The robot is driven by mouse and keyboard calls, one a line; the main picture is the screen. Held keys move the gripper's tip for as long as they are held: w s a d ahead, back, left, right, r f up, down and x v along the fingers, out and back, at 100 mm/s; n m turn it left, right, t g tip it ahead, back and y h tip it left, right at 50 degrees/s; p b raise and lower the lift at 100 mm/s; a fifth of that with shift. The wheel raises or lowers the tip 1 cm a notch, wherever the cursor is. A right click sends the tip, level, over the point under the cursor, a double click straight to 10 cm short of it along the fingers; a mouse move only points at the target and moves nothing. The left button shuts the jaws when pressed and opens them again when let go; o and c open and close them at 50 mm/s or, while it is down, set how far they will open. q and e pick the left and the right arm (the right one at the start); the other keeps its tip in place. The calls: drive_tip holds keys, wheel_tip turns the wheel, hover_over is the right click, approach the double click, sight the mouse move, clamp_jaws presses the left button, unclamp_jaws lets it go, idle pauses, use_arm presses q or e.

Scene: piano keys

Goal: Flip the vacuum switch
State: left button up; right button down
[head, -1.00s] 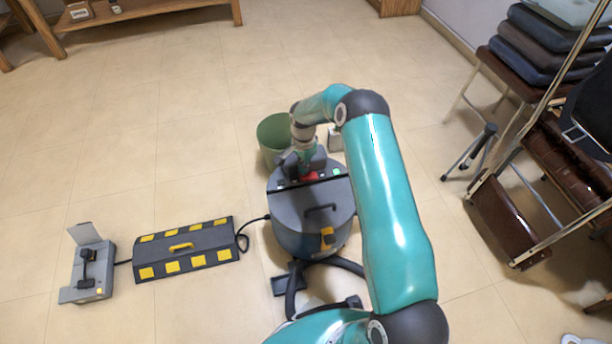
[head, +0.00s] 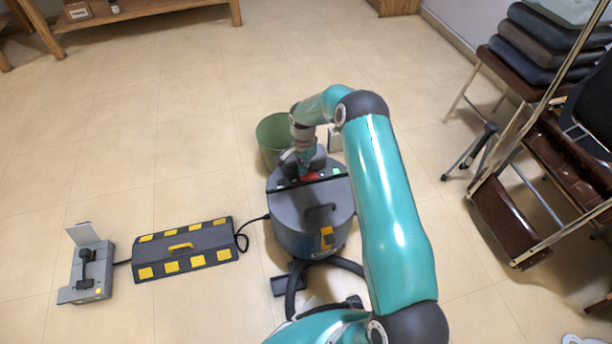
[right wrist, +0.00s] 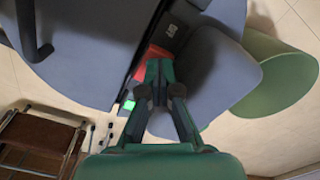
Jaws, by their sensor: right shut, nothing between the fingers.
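The vacuum (head: 309,224) is a round grey-blue canister with a dark lid band, standing on the floor in front of me. Its red switch (head: 310,178) shows on the band in the head view, and also in the right wrist view (right wrist: 153,66), beside a dark panel lettered OFF (right wrist: 171,29). A green light (right wrist: 129,105) glows on the band. My right gripper (right wrist: 160,64) is shut and empty, its fingertips at the red switch. I cannot tell whether they press on it; the fingers hide part of the switch. My left gripper is not in view.
A green bin (head: 271,137) stands just behind the vacuum. A black and yellow cable ramp (head: 184,250) and a grey box with an open lid (head: 88,270) lie to the left. Folded chairs (head: 540,190) stand at the right.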

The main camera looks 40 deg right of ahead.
drive_tip(key=shift+f+b, duration=0.7)
drive_tip(key=shift+f, duration=0.25)
idle(0.3)
drive_tip(key=shift+r, duration=0.15)
drive_tip(key=shift+r+p, duration=1.85)
drive_tip(key=shift+r, duration=1.55)
